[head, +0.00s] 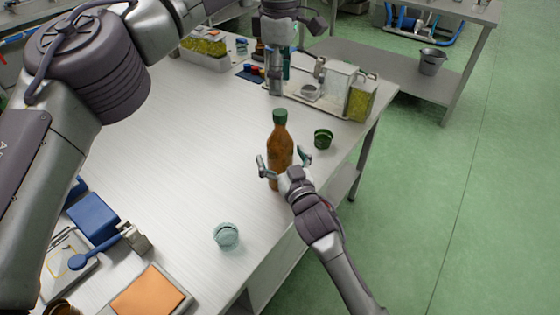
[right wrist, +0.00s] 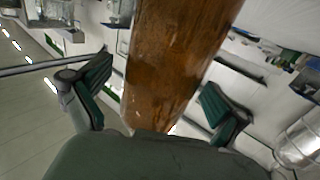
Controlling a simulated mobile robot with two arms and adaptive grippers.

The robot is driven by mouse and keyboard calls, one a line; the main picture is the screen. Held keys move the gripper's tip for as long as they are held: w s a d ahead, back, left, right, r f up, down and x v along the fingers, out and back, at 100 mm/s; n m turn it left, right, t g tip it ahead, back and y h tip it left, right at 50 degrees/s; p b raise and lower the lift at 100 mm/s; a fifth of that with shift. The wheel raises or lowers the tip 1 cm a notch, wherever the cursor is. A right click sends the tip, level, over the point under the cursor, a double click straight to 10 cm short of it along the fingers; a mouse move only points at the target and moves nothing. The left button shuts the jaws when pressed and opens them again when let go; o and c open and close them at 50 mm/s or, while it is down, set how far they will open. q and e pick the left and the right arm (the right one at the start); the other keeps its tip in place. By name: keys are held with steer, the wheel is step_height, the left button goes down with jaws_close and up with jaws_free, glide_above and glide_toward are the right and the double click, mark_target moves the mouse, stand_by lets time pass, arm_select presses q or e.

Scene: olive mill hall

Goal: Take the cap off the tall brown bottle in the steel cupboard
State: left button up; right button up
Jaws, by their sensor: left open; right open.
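The tall brown bottle (head: 280,148) stands upright on a steel worktable (head: 185,165), not visibly in a cupboard. A green cap (head: 279,115) is on its neck. My right gripper (head: 281,164) is open around the bottle's lower body, one finger on each side. In the right wrist view the brown bottle (right wrist: 172,60) fills the middle between the open fingers (right wrist: 158,98), with gaps visible on both sides. My left gripper (head: 277,88) is open and points down, beyond and above the cap in the picture, apart from it. The cap is outside the right wrist view.
A green round lid-like piece (head: 323,138) lies right of the bottle. A pale glass jar (head: 227,236) stands nearer. A tray (head: 315,100) with containers is behind. A blue box (head: 93,217) and an orange pad (head: 150,298) lie at left front. The middle of the table is clear.

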mark_target(280, 111)
steer(key=shift+c, duration=0.4)
jaws_close()
arm_select(q)
steer(key=m, duration=0.4)
steer(key=shift+m, duration=0.3)
steer(key=m, duration=0.3)
steer(key=shift+m, duration=0.4)
steer(key=shift+f+m, duration=0.15)
steer(key=shift+m, duration=0.15)
steer(key=shift+f, duration=3.85)
